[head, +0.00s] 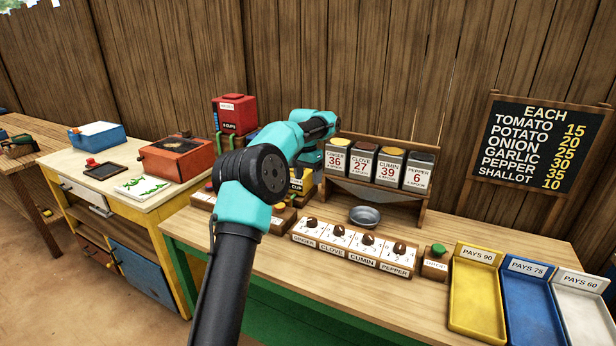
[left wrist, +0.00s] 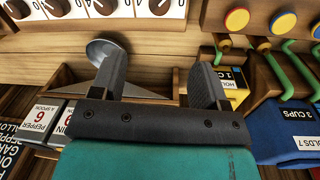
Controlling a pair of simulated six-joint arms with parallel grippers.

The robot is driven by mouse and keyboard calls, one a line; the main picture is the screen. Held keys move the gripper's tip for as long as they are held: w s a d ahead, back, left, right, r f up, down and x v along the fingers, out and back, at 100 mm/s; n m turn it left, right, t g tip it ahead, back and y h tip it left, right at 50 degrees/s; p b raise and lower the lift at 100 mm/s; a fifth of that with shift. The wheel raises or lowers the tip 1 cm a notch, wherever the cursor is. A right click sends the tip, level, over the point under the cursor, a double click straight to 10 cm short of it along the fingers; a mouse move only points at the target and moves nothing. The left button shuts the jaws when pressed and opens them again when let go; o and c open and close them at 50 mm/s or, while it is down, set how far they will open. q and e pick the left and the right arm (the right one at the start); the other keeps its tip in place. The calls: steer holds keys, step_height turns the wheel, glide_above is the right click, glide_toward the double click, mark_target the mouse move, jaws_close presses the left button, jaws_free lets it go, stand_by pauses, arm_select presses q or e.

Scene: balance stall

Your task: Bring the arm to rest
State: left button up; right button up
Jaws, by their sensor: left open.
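My left arm reaches in from the bottom of the head view over the stall counter (head: 270,262). Its gripper (head: 310,160) is beside the left end of the spice rack, partly hidden by my wrist. In the left wrist view the two dark fingers (left wrist: 155,72) stand wide apart with nothing held between them. The small metal bowl (head: 364,216) sits on the counter before the rack; its rim (left wrist: 98,46) shows behind one finger in the wrist view, and I cannot tell the gap. My right gripper is in neither view.
The spice rack (head: 376,190) holds labelled canisters. A knob panel (head: 352,248), a green button (head: 438,249) and yellow, blue and white trays (head: 477,300) line the counter. A yellow side table (head: 120,210) stands left.

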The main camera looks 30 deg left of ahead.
arm_select(q)
steer(key=shift+f, duration=0.1)
steer(key=s+d+f+n+h, duration=0.1)
steer(key=s+d+f, duration=0.4)
steer(key=s+d+f+t+h, duration=0.1)
steer(key=s+d+f, duration=0.4)
steer(key=f, duration=0.1)
steer(key=s+d+f+n+h, duration=0.1)
steer(key=s+d+f+h, duration=0.1)
steer(key=s+d+f, duration=0.3)
steer(key=shift+s+d+f+n+t, duration=0.2)
steer(key=shift+f+n+t, duration=0.1)
steer(key=shift+f+t, duration=0.1)
steer(key=s+d+f+n, duration=0.2)
steer(key=s+d+f, duration=0.15)
steer(key=s, duration=0.75)
steer(key=s+d+f, duration=0.1)
steer(key=s+f, duration=0.2)
steer(key=f, duration=0.3)
steer(key=s+d+f+m, duration=0.1)
steer(key=s+d+f, duration=0.1)
steer(key=s+f, duration=0.2)
steer(key=s+d+f+y, duration=0.1)
steer(key=s+d+f, duration=0.1)
steer(key=f, duration=0.8)
steer(key=shift+s+m+g, duration=0.3)
steer(key=shift+s+g, duration=0.1)
steer(key=shift+s, duration=0.4)
